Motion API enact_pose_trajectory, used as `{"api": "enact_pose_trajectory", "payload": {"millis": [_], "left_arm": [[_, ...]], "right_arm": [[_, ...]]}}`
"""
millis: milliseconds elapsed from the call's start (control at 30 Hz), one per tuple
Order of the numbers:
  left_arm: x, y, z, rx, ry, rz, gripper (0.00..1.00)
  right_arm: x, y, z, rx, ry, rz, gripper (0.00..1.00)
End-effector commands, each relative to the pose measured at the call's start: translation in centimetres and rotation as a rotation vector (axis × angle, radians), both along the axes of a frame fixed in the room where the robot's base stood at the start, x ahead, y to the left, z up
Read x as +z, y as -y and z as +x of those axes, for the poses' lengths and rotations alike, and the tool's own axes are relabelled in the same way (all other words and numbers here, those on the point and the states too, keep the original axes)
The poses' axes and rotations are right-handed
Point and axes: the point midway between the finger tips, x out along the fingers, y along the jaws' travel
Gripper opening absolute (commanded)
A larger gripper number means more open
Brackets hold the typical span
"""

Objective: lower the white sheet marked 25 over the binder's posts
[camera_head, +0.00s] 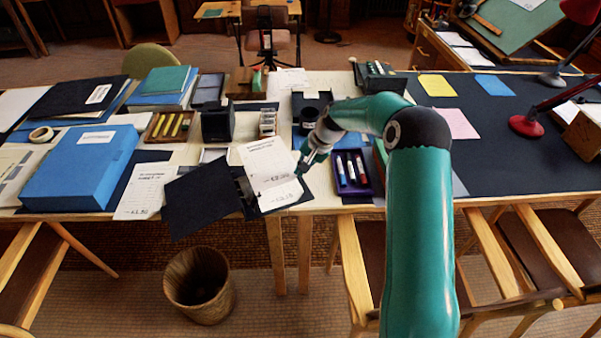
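The binder lies open at the table's front edge, its dark cover (203,198) hanging out past the edge. Lower white paper (281,200) lies in its right half. A white sheet (266,158) is above that paper, shifted toward the back. Its printed number is too small to read surely. My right gripper (303,165) is at the sheet's right edge and looks shut on it; the fingertips are small here. The posts are hidden or too small to make out. Whether the sheet touches the paper below, I cannot tell. My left gripper is out of view.
A purple tray of markers (352,173) stands just right of the binder. Another printed sheet (144,191) and a large blue box (80,168) lie to the left. A black holder (217,122) stands behind. A wicker basket (199,285) is on the floor below.

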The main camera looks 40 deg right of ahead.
Motion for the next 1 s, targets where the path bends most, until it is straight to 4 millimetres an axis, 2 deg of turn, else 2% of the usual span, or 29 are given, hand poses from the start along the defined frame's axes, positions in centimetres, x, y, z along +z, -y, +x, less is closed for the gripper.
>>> {"api": "enact_pose_trajectory", "payload": {"millis": [200, 700, 1000], "left_arm": [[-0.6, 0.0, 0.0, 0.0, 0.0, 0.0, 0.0], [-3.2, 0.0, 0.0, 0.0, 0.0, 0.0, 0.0], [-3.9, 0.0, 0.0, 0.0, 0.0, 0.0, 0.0]], "right_arm": [[-0.9, 0.8, -0.8, -0.016, -0.002, 0.001, 0.0], [-4.7, 1.0, -1.0, -0.022, -0.001, 0.0, 0.0], [-5.8, 1.0, -1.0, -0.02, -0.002, 0.001, 0.0]]}}
